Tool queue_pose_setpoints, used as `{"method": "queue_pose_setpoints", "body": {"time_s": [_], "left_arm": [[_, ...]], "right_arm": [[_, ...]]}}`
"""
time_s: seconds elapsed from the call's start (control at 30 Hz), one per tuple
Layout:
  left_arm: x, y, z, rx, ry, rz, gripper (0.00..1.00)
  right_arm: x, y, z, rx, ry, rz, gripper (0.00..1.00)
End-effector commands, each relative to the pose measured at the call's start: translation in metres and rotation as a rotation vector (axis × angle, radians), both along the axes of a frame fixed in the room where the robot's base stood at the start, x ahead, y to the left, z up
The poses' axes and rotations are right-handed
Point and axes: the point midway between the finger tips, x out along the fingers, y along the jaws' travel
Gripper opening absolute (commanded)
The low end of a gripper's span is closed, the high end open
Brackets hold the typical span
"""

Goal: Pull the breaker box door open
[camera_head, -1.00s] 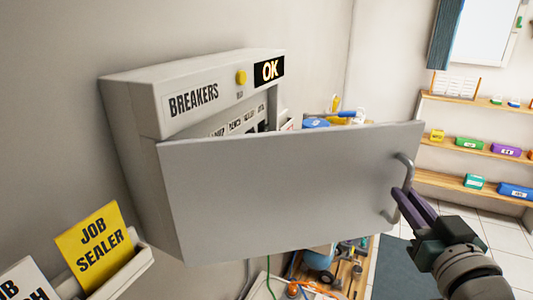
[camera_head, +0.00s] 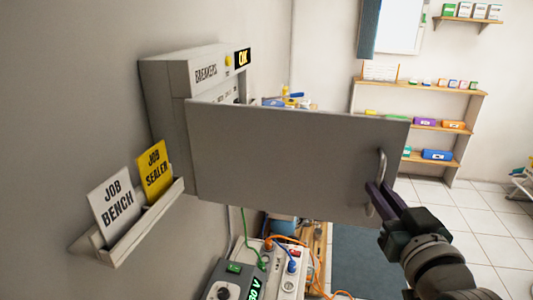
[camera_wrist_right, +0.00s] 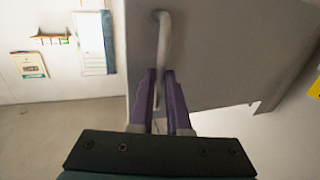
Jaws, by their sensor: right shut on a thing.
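The breaker box (camera_head: 168,95) is a grey box on the left wall, with a "BREAKERS" label and a lit "OK" sign. Its grey door (camera_head: 290,155) stands swung out from the box, and a few breaker labels show above its top edge. The curved door handle (camera_head: 381,165) is at the door's right end; it also shows in the right wrist view (camera_wrist_right: 163,45). My right gripper (camera_head: 374,198) has its purple fingers shut on the handle; in the wrist view the fingers (camera_wrist_right: 160,88) sit either side of it. My left gripper is not in view.
A wall holder (camera_head: 135,235) with "JOB BENCH" and "JOB SEALER" cards is at the lower left. A grey device (camera_head: 232,282) and cables stand below the door. Shelves (camera_head: 470,105) with coloured boxes are at the back right.

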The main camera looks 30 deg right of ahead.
Motion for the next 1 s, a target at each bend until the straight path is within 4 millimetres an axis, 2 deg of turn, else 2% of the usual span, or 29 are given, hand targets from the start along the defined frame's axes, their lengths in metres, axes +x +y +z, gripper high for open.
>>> {"method": "queue_pose_setpoints", "body": {"time_s": [0.03,0.53,0.57,0.8,1.0], "left_arm": [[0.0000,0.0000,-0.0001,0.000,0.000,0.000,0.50],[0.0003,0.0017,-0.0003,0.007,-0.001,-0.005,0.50],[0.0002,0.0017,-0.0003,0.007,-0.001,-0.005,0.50],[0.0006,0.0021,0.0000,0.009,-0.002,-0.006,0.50],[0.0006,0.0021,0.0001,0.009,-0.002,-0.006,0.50]], "right_arm": [[0.0057,0.0078,-0.0005,0.002,0.002,0.017,0.00],[0.0070,0.0089,-0.0007,0.005,0.002,0.017,0.00],[0.0069,0.0088,-0.0007,0.005,0.002,0.017,0.18],[0.0062,0.0081,-0.0005,0.003,0.001,0.016,0.45],[0.0052,0.0069,-0.0003,0.002,0.000,0.014,0.45]]}}
